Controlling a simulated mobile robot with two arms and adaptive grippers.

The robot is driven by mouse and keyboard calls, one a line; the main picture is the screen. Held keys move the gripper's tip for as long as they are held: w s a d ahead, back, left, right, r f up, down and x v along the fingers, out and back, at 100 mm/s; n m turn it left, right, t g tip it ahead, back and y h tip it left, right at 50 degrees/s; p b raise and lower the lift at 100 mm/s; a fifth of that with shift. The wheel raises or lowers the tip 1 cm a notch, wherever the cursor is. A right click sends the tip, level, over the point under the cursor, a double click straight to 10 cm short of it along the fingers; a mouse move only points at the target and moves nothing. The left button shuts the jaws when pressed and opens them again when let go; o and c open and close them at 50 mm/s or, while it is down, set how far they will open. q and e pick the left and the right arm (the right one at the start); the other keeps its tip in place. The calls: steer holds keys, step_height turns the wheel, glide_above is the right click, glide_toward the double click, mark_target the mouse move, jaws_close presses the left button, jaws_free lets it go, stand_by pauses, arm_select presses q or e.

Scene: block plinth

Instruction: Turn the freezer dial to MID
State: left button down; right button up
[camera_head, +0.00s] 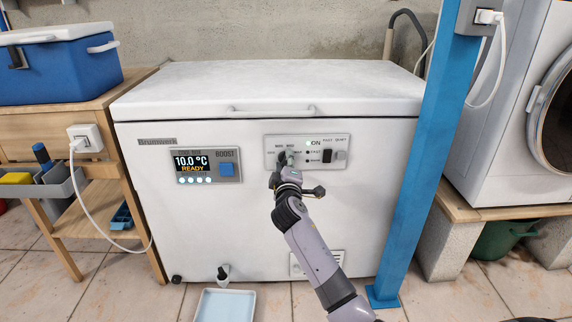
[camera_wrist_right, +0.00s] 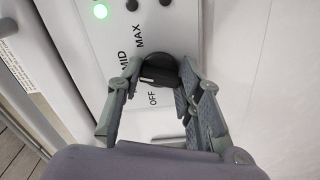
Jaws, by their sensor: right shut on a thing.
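The white chest freezer (camera_head: 330,210) stands against the wall with its lid closed. Its control panel (camera_head: 340,143) is on the upper front, with a green light lit by ON. My right gripper (camera_head: 284,162) is at the panel's left part and hides most of the dial in the head view. In the right wrist view the black round dial (camera_wrist_right: 159,69) sits between the two fingers of my right gripper (camera_wrist_right: 160,78), which are shut on it. The labels MID, MAX and OFF show around the dial. I cannot tell which mark it points to. My left gripper is out of view.
A display panel (camera_head: 208,166) reading 10.0 °C READY has a blue BOOST button (camera_head: 227,169) beside it. A blue post (camera_head: 418,160) stands right of my right arm. A pale tray (camera_head: 225,305) lies on the floor.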

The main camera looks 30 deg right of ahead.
steer(key=shift+d+r, duration=0.2)
steer(key=shift+r, duration=0.05)
steer(key=o, duration=1.2)
steer(key=shift+f, duration=0.2)
steer(key=shift+c, duration=0.2)
steer(key=shift+a, duration=0.1)
steer(key=shift+s+a+f, duration=0.1)
steer(key=shift+s+a, duration=0.15)
steer(key=shift+s, duration=0.05)
steer(key=v, duration=1.1)
steer(key=shift+a, duration=0.1)
